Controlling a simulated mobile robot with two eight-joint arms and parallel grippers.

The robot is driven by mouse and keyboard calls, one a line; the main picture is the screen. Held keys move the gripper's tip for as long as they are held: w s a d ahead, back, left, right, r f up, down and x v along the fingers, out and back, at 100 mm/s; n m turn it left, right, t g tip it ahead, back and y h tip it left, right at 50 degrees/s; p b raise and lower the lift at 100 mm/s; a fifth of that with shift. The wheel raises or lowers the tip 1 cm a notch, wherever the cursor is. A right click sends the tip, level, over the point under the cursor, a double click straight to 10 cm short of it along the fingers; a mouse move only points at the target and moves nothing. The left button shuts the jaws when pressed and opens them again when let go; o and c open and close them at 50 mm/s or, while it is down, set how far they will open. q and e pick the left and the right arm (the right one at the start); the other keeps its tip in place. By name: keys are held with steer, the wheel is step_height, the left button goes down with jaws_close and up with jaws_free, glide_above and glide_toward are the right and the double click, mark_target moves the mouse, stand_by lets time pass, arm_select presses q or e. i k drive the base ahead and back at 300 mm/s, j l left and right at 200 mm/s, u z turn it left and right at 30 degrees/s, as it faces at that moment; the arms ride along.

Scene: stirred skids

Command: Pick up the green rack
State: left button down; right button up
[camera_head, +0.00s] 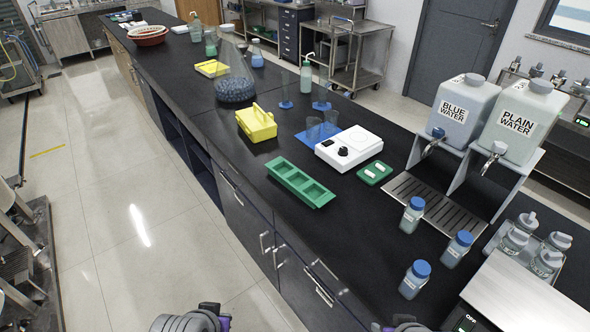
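The green rack (291,188) lies on the black bench top, close to its front left edge. It is a long, low tray with several rectangular compartments, which look empty. It runs slantwise, with its right end nearer to me. Only small parts of my two arms show at the bottom edge of the head view, one left of centre and one right of centre. Both are well short of the rack and apart from it. The fingers of both grippers are out of the frame.
A yellow holder (257,123) stands behind the rack. A white hotplate (348,148) and a small green tray (375,173) are to its right. Several blue-capped bottles (412,214) stand nearer, at the right. Bare bench top surrounds the rack; open floor lies left of the bench.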

mark_target(311, 192)
steer(key=i+j+z, duration=0.2)
steer(key=i+j, duration=0.25)
steer(key=j, duration=0.15)
steer(key=i+j+z, duration=0.1)
steer(key=j, duration=0.25)
steer(key=i+j+z, duration=0.1)
steer(key=i+j, duration=0.35)
steer(key=j, duration=0.25)
steer(key=z, duration=0.05)
